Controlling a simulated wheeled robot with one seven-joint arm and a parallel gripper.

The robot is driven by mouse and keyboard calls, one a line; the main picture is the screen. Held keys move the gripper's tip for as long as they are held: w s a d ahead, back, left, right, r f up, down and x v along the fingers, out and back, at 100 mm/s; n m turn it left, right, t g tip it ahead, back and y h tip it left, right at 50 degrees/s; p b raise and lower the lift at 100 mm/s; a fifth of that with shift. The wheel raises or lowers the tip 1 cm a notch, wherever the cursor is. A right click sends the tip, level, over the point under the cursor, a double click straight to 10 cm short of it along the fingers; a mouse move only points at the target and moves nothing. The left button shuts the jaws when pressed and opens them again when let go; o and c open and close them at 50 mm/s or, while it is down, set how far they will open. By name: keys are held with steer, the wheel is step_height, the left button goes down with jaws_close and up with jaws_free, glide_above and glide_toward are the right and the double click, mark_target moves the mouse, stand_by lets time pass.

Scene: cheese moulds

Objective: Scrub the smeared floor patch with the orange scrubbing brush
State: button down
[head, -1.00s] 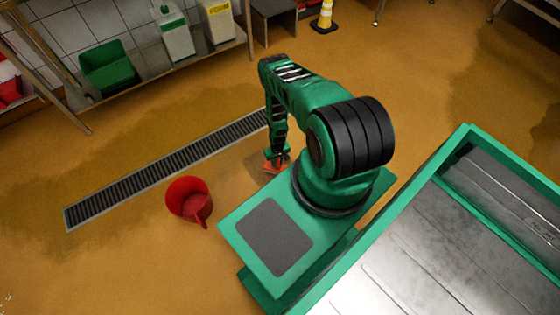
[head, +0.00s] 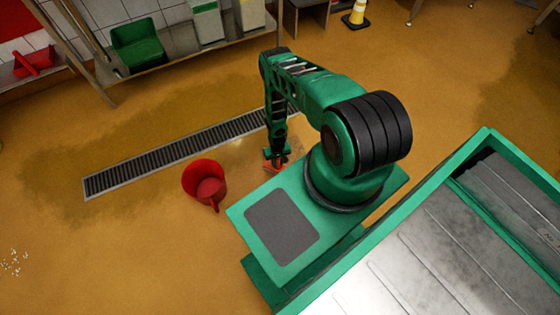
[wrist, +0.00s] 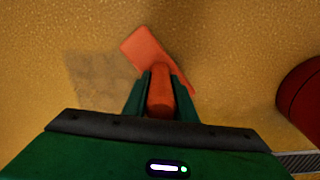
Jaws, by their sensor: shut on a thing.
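The orange scrubbing brush (wrist: 155,52) is in my gripper (wrist: 161,80), with its handle (wrist: 160,98) between the two green fingers. Its flat block points ahead, tilted in the wrist view, down at the floor; exact contact with the floor cannot be told. The smeared floor patch (wrist: 97,80) shows as a dull grey-brown area left of the brush, partly hidden by my gripper. In the head view my gripper (head: 275,157) reaches down beside my base, with a little of the brush (head: 272,168) visible.
A yellow cone (head: 356,14) stands far back.

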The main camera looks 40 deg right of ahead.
steer(key=a, duration=0.3)
steer(key=shift+w, duration=0.3)
steer(key=shift+w+a+r, duration=0.1)
steer(key=shift+a, duration=0.25)
step_height(320, 180, up, 8)
steer(key=shift+f, duration=0.25)
